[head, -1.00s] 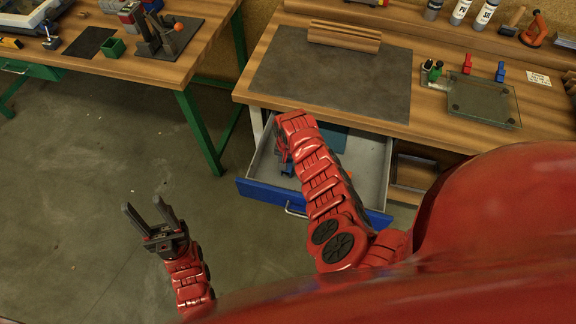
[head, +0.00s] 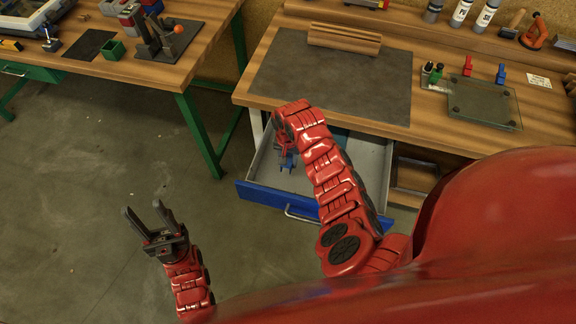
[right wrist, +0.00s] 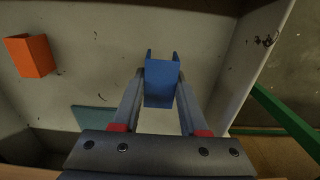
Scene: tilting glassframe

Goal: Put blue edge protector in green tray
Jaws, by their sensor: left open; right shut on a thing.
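The blue edge protector (right wrist: 162,84) is a small blue channel-shaped piece between the fingertips of my right gripper (right wrist: 161,92), which is shut on it over the open drawer. In the head view a bit of the blue protector (head: 287,162) shows at the drawer's left side, mostly hidden by my right arm. My left gripper (head: 150,220) is open and empty over the floor, far from both.
The drawer (head: 262,198) with a blue front stands open under the right workbench. An orange piece (right wrist: 30,56) and a teal flat thing (right wrist: 92,117) lie inside it. A dark stand with an orange ball (head: 160,40) is right of the green tray. Floor lies between the benches.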

